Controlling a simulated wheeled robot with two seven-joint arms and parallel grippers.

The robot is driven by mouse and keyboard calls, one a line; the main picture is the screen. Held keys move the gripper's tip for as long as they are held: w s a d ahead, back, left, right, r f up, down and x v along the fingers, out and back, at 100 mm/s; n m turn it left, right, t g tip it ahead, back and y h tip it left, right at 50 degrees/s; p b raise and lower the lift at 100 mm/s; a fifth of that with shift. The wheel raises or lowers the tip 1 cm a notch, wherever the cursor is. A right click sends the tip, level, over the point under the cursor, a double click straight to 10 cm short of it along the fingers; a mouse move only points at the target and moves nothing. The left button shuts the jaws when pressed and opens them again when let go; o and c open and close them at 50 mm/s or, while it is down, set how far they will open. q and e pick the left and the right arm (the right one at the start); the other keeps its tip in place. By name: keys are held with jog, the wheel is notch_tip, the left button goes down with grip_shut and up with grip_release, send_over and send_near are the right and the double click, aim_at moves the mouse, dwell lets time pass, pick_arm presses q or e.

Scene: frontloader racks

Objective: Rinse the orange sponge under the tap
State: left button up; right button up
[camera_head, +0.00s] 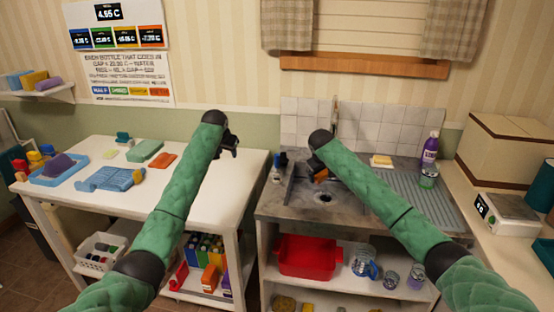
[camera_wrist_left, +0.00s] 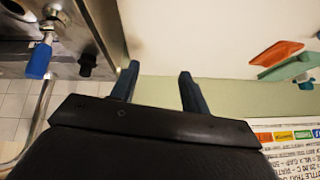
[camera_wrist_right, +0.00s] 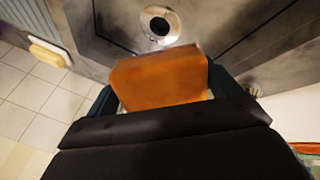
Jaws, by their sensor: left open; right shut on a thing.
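The orange sponge (camera_wrist_right: 160,80) is between the fingers of my right gripper (camera_wrist_right: 160,95), which is shut on it. In the head view the sponge (camera_head: 319,175) is held over the grey sink basin (camera_head: 300,196), near its drain; the drain (camera_wrist_right: 159,25) also shows in the right wrist view. A tap (camera_head: 334,112) rises at the back wall, partly hidden by my right arm. Whether water runs cannot be told.
Blue and dark knobs (camera_head: 280,160) sit at the sink's left edge.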

aim_at(276, 155)
pick_arm(q)
jog(key=s+d+r+g, duration=0.1)
jog(key=s+d+r, duration=0.15)
jog(key=d, duration=0.65)
jog(key=s+d+r+g, duration=0.15)
jog(key=d+r, duration=0.25)
jog(key=d, duration=0.4)
jog(key=shift+m+h, duration=0.4)
jog(key=x, duration=1.1)
jog(key=shift+w+d+f, duration=0.1)
jog(key=shift+d+f, duration=0.15)
jog(key=shift+d, duration=0.1)
grip_shut()
